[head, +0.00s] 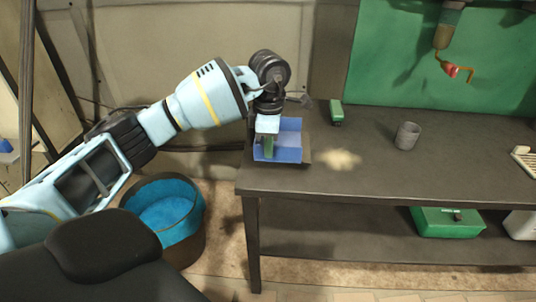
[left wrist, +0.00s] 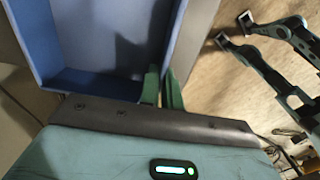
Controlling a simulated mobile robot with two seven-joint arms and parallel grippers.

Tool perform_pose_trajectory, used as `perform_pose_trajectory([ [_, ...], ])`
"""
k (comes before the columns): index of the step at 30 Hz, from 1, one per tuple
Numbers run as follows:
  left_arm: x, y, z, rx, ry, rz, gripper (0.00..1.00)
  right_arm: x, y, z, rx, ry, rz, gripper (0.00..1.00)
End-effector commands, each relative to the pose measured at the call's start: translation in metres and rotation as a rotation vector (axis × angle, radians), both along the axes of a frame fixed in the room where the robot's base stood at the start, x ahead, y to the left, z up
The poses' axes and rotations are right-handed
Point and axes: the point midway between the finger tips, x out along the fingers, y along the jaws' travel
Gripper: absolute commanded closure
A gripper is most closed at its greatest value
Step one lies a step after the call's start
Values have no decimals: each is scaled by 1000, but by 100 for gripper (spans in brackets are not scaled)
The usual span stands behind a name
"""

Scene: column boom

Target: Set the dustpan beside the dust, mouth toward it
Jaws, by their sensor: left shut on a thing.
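The blue dustpan (head: 291,126) is at the left end of the dark workbench in the head view. My left gripper (head: 268,143) is over it, shut on it. In the left wrist view the dustpan (left wrist: 95,75) fills the upper left, with the green fingers (left wrist: 162,90) at its near edge. The tan dust patch (head: 340,159) lies on the bench just right of the dustpan, with a small gap between. I cannot tell whether the dustpan touches the bench, or which way its mouth faces.
A grey cup (head: 407,136) stands to the right; bench between is clear. A pale slatted object (head: 524,160) is at the right edge. A green box (head: 447,223) sits on the lower shelf. A blue-lined bin (head: 166,205) stands left.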

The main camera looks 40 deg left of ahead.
Motion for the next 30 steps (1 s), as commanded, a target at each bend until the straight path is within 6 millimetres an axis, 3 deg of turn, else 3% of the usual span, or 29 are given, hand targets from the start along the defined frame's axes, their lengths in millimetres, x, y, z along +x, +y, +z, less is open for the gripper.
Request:
perform_pose_trajectory([
  [4, 6, 7, 0, 0, -1, 3, 100, -1, 0, 0, 0, 1, 0, 64],
  [12, 5, 6, -34, 1, -1, 1, 100, 1, 0, 4, 0, -3, 1, 64],
  [24, 5, 6, -39, 1, -2, 1, 100, -1, 0, 2, -1, 1, 1, 64],
  [25, 5, 6, -39, 1, -1, 1, 91, -1, 0, 2, -1, 0, 1, 64],
  [27, 5, 6, -39, 1, -1, 1, 82, 0, 0, 2, -1, 0, 1, 64],
  [30, 5, 6, -39, 1, -1, 1, 73, 0, 0, 2, -1, 0, 1, 64],
])
